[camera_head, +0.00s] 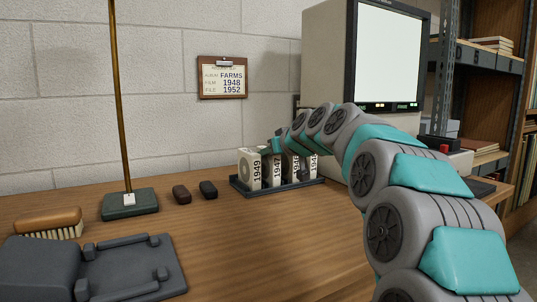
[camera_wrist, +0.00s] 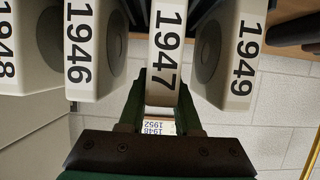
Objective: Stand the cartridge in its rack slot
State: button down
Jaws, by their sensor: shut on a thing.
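The cartridge labelled 1947 (camera_head: 276,171) stands upright in the row over the dark rack (camera_head: 243,190). In the wrist view, the 1947 cartridge (camera_wrist: 165,45) is between the two green fingers of my gripper (camera_wrist: 162,95), which is shut on it. Cartridge 1949 (camera_head: 251,172) is beside it on the left in the head view. Cartridges 1946 (camera_wrist: 82,50) and 1948 (camera_wrist: 12,50) are on its other side. My gripper (camera_head: 276,146) is small and partly hidden by my arm in the head view. I cannot tell whether the 1947 cartridge's base is fully seated.
A clipboard (camera_head: 222,78) hangs on the wall, listing 1948 and 1952. A brass post on a green base (camera_head: 130,205), two small dark blocks (camera_head: 181,194), a brush (camera_head: 48,220) and a grey device (camera_head: 40,270) are on the left. A monitor (camera_head: 388,50) stands behind my arm. The middle table is clear.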

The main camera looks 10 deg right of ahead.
jog(key=shift+f, duration=0.1)
jog(key=c, duration=0.6)
grip_release()
jog(key=shift+r, duration=0.25)
jog(key=v, duration=1.2)
